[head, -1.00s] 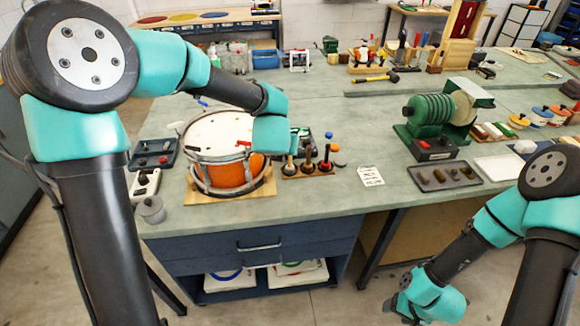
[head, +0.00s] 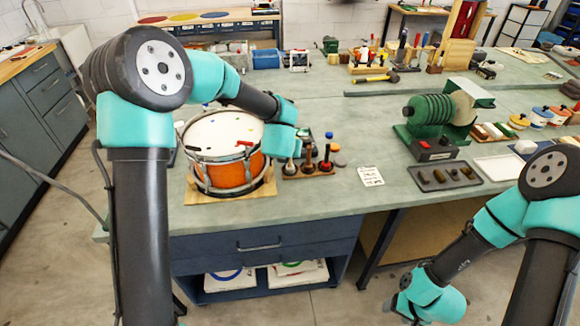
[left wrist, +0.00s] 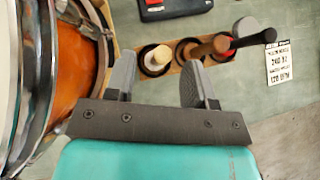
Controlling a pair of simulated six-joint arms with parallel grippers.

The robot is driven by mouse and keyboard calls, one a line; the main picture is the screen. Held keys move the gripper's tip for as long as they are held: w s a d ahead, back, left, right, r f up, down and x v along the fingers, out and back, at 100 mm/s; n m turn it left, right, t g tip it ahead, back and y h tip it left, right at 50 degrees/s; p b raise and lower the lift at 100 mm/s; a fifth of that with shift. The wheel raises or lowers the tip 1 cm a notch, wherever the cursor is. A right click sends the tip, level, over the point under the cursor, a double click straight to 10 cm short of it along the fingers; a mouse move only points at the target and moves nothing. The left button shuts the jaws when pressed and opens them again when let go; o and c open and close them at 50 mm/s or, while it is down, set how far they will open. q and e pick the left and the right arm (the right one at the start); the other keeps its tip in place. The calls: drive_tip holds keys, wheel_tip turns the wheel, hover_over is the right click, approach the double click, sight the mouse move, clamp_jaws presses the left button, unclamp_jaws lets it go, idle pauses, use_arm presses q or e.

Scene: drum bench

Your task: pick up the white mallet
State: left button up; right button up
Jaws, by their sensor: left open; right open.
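The white mallet (left wrist: 157,60) stands in a wooden rack (left wrist: 176,62) at the left end of a row of mallets; in the left wrist view I see its pale top. In the head view my left arm covers most of it. My left gripper (left wrist: 156,74) is open, its two fingers on either side of the white mallet's top. I cannot tell how far it is above it, and nothing shows as held. My right gripper (head: 405,305) is open and low, off the bench front.
An orange drum (head: 228,175) stands on a board just left of the rack. A printed card (head: 370,176) and a dark tray (head: 444,177) with small parts lie to the right. A green machine (head: 430,115) stands behind the tray. Bench around the card is clear.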

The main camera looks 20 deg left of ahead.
use_arm(q)
drive_tip(key=shift+x, duration=2.55)
drive_tip(key=shift+d, duration=0.1)
clamp_jaws()
